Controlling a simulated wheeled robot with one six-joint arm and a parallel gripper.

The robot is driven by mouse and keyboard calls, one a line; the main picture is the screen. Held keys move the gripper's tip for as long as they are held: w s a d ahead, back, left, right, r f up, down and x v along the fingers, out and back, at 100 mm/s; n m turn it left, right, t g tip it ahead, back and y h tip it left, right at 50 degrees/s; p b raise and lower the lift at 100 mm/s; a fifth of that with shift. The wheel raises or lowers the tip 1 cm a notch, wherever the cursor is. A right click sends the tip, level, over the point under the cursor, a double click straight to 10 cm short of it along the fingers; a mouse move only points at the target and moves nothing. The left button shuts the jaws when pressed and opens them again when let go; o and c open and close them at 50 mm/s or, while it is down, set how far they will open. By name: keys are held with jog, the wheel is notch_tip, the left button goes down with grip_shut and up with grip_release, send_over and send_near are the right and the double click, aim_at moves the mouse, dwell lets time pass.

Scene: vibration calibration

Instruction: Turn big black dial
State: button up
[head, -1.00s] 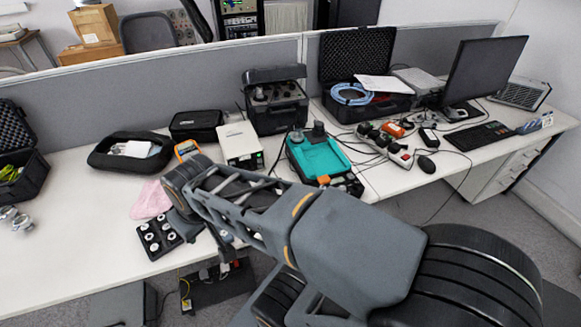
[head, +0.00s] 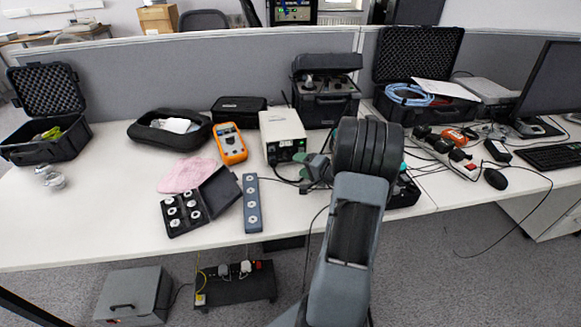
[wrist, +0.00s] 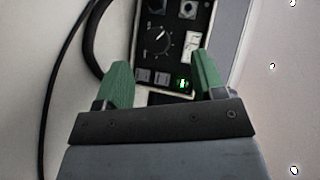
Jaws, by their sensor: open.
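The big black dial (wrist: 158,43) shows in the wrist view on a dark front panel, with a light scale around it. A green lit indicator (wrist: 183,84) is below it. The panel belongs to the cream instrument box (head: 283,125) on the desk in the head view, where the dial is too small to make out. My gripper (wrist: 161,72) has two green fingers, open and empty. In the wrist view the dial appears beyond and between them, apart from both. In the head view my gripper (head: 303,165) is in front of the box's lower right, partly hidden by my arm.
An orange multimeter (head: 230,143) stands left of the box. A grey power strip (head: 252,203) and an open black case of round weights (head: 198,202) lie in front. A black equipment case (head: 325,100) is behind right. Cables run right of the box.

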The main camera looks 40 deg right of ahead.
aim_at(288, 159)
jog(key=shift+d+f+x, duration=0.1)
jog(key=shift+d+x, duration=0.15)
jog(key=shift+x, duration=0.95)
jog(key=shift+d+f+x, duration=0.1)
jog(key=shift+d+x, duration=0.15)
jog(key=shift+x, duration=0.9)
jog(key=shift+d+f+x, duration=0.1)
jog(key=shift+d+x, duration=0.15)
jog(key=shift+x, duration=0.95)
jog(key=shift+w, duration=0.1)
jog(key=shift+c, duration=0.2)
jog(key=c, duration=0.9)
jog(key=shift+o, duration=0.2)
jog(key=shift+f+m+t+b, duration=0.25)
jog(key=shift+m+t+b, duration=0.15)
jog(key=shift+b, duration=0.85)
jog(key=shift+r+m, duration=0.2)
jog(key=shift+m, duration=0.1)
jog(key=o, duration=0.9)
